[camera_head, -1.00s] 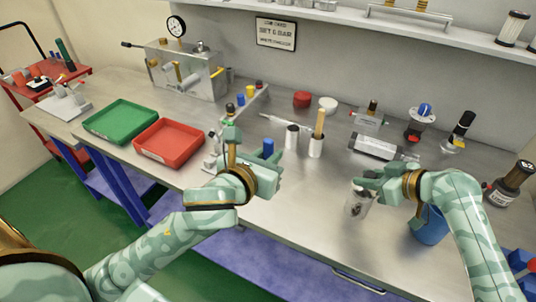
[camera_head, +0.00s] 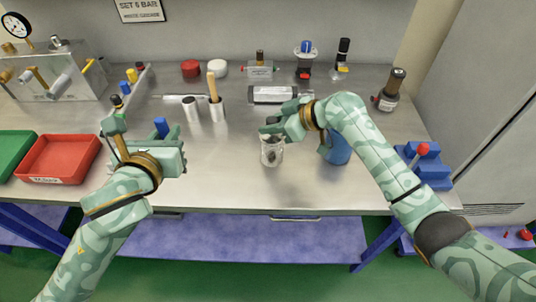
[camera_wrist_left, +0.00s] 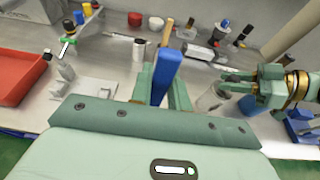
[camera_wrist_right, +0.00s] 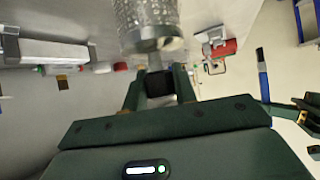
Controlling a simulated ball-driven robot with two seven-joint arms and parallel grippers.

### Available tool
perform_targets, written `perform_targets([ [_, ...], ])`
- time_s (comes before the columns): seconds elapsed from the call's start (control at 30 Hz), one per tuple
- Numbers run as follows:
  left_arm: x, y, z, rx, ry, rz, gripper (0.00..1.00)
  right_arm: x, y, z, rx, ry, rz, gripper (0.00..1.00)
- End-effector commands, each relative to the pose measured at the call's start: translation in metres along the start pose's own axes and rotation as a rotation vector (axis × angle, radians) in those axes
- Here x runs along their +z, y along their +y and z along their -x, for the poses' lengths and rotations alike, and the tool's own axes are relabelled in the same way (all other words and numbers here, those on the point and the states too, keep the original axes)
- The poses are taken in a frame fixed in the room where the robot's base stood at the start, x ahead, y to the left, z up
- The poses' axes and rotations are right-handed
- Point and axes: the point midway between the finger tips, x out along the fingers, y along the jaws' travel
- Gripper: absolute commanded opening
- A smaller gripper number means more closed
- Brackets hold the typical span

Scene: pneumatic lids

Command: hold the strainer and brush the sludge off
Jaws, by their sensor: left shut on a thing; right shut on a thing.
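My left gripper (camera_head: 165,135) is shut on a brush with a blue handle (camera_head: 161,126). My right gripper (camera_head: 272,130) is shut on the strainer (camera_head: 270,148), a clear-looking perforated cylinder hanging below the fingers over the bench. Dark sludge (camera_head: 272,158) shows on its lower part. The strainer's mesh wall fills the top of the right wrist view (camera_wrist_right: 148,22). Brush and strainer are well apart, brush at left.
A blue cup (camera_head: 338,150) stands just right of the strainer, partly behind my right arm. A red tray (camera_head: 58,158) is at left. The bench between my grippers is clear.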

Motion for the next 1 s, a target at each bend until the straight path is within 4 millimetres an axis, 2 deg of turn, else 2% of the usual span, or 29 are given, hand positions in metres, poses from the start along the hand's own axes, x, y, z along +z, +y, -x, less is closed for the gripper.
perform_targets([
  [0.03,-0.001,0.000,0.000,0.000,0.000,0.000,0.00,0.007,-0.002,-0.002,-0.005,-0.013,-0.004,0.04],
  [0.37,0.005,0.000,-0.002,0.016,-0.058,-0.058,0.00,0.007,-0.002,-0.003,-0.005,-0.014,-0.004,0.04],
  [0.43,0.009,-0.011,-0.003,0.003,-0.114,-0.120,0.00,0.007,-0.002,-0.003,-0.005,-0.014,-0.004,0.04],
  [0.77,-0.024,-0.059,-0.040,0.104,-0.307,-0.299,0.00,0.007,-0.002,-0.003,-0.005,-0.014,-0.004,0.04],
  [0.87,-0.036,-0.088,-0.037,0.080,-0.383,-0.369,0.00,0.007,-0.002,-0.003,-0.005,-0.015,-0.004,0.04],
  [1.0,-0.061,-0.130,-0.018,-0.062,-0.489,-0.448,0.00,0.008,-0.002,-0.003,-0.005,-0.015,-0.004,0.04],
])
